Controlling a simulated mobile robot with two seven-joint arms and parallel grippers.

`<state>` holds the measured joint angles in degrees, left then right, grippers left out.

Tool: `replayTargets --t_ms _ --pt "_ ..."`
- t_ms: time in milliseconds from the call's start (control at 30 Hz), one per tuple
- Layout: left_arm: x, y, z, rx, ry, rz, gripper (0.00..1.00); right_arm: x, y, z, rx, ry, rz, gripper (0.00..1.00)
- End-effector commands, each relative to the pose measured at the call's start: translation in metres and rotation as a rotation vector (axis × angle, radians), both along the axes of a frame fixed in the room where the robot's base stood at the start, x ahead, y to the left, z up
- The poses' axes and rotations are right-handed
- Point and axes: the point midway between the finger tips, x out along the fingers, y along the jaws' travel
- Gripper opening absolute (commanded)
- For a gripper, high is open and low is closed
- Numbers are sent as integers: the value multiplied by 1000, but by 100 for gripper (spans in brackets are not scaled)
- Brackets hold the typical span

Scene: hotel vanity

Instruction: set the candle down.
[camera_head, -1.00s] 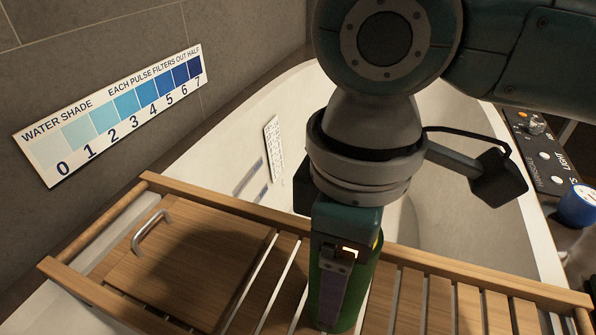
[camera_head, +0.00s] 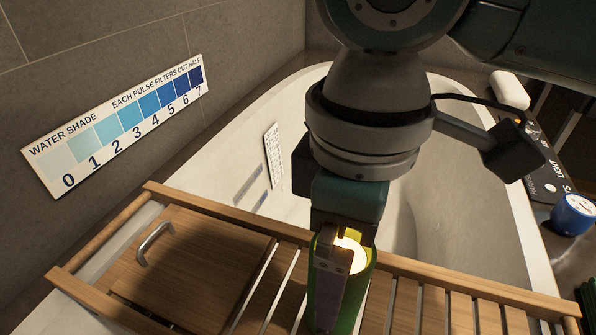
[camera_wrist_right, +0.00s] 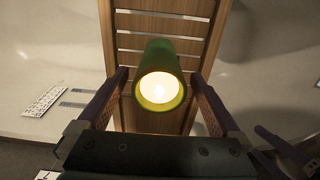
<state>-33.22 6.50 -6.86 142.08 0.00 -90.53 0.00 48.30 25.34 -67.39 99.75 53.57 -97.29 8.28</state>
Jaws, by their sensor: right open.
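The candle is a green cylinder (camera_head: 357,300) with a glowing yellow-white top. It stands upright on the slatted wooden bath tray (camera_head: 440,268), as far as I can see; its base is hidden in the head view. In the right wrist view I look down on the candle's (camera_wrist_right: 158,58) lit mouth above the slats. My right gripper (camera_head: 340,290) is open around the candle, one finger on each side. In the wrist view the right gripper (camera_wrist_right: 158,76) shows a gap between each finger and the candle. My left gripper is not in view.
The tray spans a white bathtub (camera_head: 480,190). A wooden lid with a metal handle (camera_head: 155,243) covers the tray's left part. A water shade chart (camera_head: 120,120) is on the wall. A dark control panel (camera_head: 545,165) and a blue round item (camera_head: 573,213) are at the right.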

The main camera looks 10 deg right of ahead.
Motion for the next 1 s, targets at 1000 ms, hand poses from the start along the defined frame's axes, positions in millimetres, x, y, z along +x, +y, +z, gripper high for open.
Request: replayTargets --t_ms 1000 --pt "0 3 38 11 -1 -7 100 0 0 80 0 0 -1 100"
